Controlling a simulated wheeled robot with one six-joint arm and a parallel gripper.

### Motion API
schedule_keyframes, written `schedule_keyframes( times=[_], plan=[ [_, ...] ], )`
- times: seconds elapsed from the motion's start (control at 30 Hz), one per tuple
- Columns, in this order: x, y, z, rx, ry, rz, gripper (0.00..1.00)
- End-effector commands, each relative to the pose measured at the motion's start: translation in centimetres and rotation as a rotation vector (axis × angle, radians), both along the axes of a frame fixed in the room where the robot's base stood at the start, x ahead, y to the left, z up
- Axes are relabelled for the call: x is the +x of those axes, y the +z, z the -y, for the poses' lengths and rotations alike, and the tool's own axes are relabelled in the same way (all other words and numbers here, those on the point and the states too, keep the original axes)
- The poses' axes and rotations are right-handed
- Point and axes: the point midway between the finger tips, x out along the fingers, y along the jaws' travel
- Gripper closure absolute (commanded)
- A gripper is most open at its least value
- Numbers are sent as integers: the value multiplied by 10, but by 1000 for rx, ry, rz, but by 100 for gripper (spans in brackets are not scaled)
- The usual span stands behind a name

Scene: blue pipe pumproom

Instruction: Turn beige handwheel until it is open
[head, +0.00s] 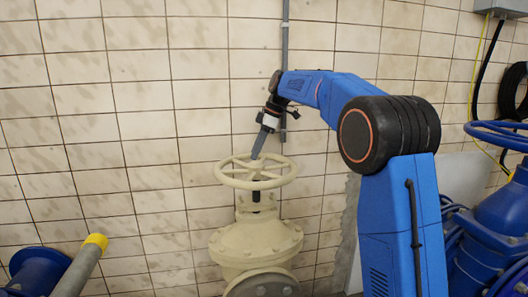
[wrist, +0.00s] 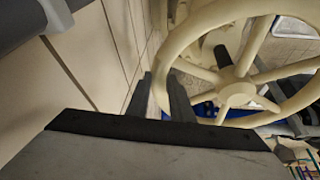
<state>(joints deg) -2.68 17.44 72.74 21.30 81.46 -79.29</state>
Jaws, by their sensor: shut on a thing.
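The beige handwheel (head: 272,183) lies roughly level on top of a beige valve body (head: 256,240) in the head view. Its dark stem shows just below the hub. The wheel, with its spokes and hub, fills the upper right of the wrist view (wrist: 236,88). My gripper (head: 257,154) reaches down to the far side of the rim in the head view. In the wrist view its two dark fingers (wrist: 162,80) are at the left part of the rim, shut on it with a narrow gap between them. The exact contact at the fingertips is partly hidden.
A tiled wall (head: 130,110) stands close behind the valve, with a vertical grey conduit (head: 285,60). A blue valve with a blue handwheel (head: 500,135) is at the right. A grey pipe with a yellow end (head: 92,250) is at the lower left.

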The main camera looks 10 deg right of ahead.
Motion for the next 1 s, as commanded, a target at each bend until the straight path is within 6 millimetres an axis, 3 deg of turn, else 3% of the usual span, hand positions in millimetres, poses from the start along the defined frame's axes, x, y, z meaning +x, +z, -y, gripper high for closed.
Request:
schedule_keyframes(
  times=[0.4, 0.93, 0.97, 1.0],
  plan=[
    [3, 0, -22, 1, 182, 2, 100],
    [2, 1, -25, 0, 204, 2, 100],
    [2, 1, -24, 0, 204, 2, 78],
    [2, 1, -24, 0, 204, 2, 68]
  ],
)
